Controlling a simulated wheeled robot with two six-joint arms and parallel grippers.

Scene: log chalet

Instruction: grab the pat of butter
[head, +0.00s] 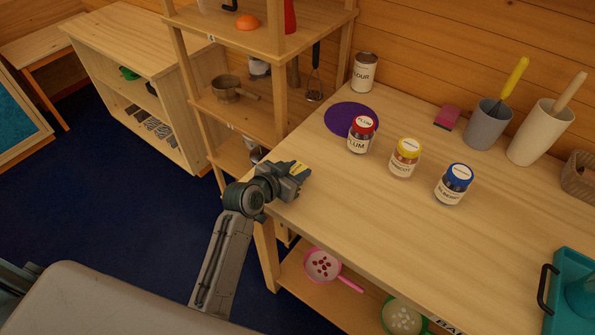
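My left gripper (297,176) is over the left corner of the wooden worktable (365,215), its arm coming up from below. A small yellow patch with dark marks shows on top of it; I cannot tell if that is a marking or something else. The fingertips are small and partly hidden by the gripper's body, so its opening is unclear. I cannot make out a pat of butter for certain anywhere. My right gripper is not in view.
On the worktable stand a plum jar (360,136) near a purple mat (340,117), a yellow-lidded jar (405,158) and a blue-lidded jar (453,185). A flour tin (364,73) stands behind. A shelf rack (240,108) rises left of the table. The front tabletop is clear.

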